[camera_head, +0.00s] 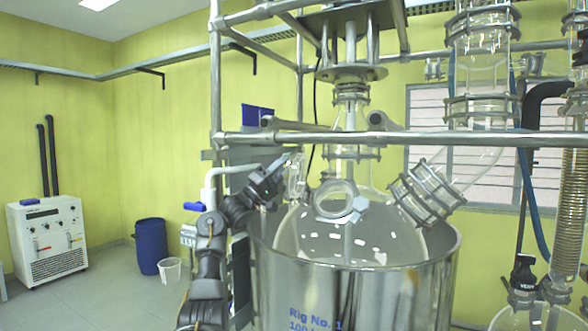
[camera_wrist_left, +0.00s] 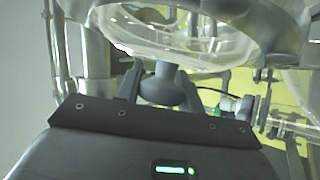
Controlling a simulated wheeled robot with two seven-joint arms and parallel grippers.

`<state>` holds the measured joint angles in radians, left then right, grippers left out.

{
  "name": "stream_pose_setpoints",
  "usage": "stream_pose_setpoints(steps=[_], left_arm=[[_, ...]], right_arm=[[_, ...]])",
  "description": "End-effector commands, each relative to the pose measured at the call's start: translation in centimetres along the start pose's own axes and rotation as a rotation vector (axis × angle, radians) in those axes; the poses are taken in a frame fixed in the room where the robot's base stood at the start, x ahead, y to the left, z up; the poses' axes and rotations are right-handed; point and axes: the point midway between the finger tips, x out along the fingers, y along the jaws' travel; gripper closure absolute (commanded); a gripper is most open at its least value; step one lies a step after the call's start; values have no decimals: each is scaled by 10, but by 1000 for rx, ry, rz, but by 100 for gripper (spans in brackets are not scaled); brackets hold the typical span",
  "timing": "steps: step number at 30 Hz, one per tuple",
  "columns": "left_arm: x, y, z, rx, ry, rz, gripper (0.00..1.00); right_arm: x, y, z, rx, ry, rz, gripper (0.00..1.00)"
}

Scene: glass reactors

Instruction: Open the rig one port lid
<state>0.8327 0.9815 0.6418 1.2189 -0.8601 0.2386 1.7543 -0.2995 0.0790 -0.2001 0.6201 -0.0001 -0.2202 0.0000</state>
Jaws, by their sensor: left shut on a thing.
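The rig one vessel (camera_head: 350,290) is a steel jacket marked "Rig No. 1" around a glass reactor. On the reactor's front, a round port (camera_head: 335,213) shows as a ring facing me, with a bright opening inside it. Left of it, a clear glass piece (camera_head: 299,176), seemingly the port lid, stands beside my left gripper (camera_head: 281,168). In the left wrist view, my gripper fingers (camera_wrist_left: 160,92) are shut on a dark rounded knob (camera_wrist_left: 163,76). Above the knob is a round glass piece (camera_wrist_left: 180,35). The exact join between knob and glass is hard to see. My right gripper is out of view.
A steel rail (camera_head: 400,138) crosses in front of the reactor, just above the port. A frame post (camera_head: 216,80) stands close to my left arm. A flanged glass pipe (camera_head: 427,190) slants off to the right. Floor at left holds a blue barrel (camera_head: 150,246) and white cabinet (camera_head: 48,240).

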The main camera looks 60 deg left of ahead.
Motion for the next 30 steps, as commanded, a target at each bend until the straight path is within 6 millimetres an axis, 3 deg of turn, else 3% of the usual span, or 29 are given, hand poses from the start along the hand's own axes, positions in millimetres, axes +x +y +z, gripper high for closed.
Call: stream_pose_setpoints(steps=[9, 28, 29, 30], left_arm=[[-6, -7, -17, -121, 9, 67, 100], [-8, -9, -20, -154, 9, 86, 100], [-8, -9, -20, -154, 9, 86, 59], [-8, -9, -20, -154, 8, 86, 53]], right_arm=[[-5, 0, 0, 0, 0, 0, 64], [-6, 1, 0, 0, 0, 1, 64], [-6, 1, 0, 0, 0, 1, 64], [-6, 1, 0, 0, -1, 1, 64]])
